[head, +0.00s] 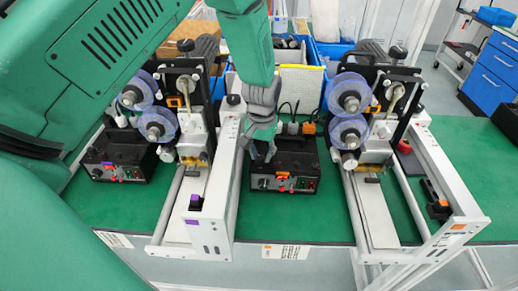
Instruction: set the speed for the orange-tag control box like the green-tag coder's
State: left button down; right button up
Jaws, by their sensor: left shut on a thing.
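The control box (300,166) with an orange tag (284,174) is a black box on the green table, between two coders. Its front has a dial (262,184) at the left and small red and green parts at the right. My left gripper (263,156) reaches down to the box's top left. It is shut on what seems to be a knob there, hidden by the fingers. The right coder (373,120) carries orange tags. The left coder (176,112) has a purple tag (194,222). I see no green tag. My right gripper is not in view.
Another black control box (121,160) with a purple tag stands at the left. Blue bins (333,49) stand behind. A red and black object (404,147) is at the right. Blue drawers (492,75) stand at the far right.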

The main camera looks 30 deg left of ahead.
pick_arm(q)
jog(key=shift+d+n+p, duration=0.35)
jog(key=shift+n, duration=0.95)
jog(key=shift+w+a, duration=0.1)
jog(key=shift+a, duration=0.05)
jog(key=c, duration=1.3)
grip_release()
jog(key=shift+w, duration=0.1)
jog(key=shift+c, duration=0.2)
notch_tip(320, 180, up, 12)
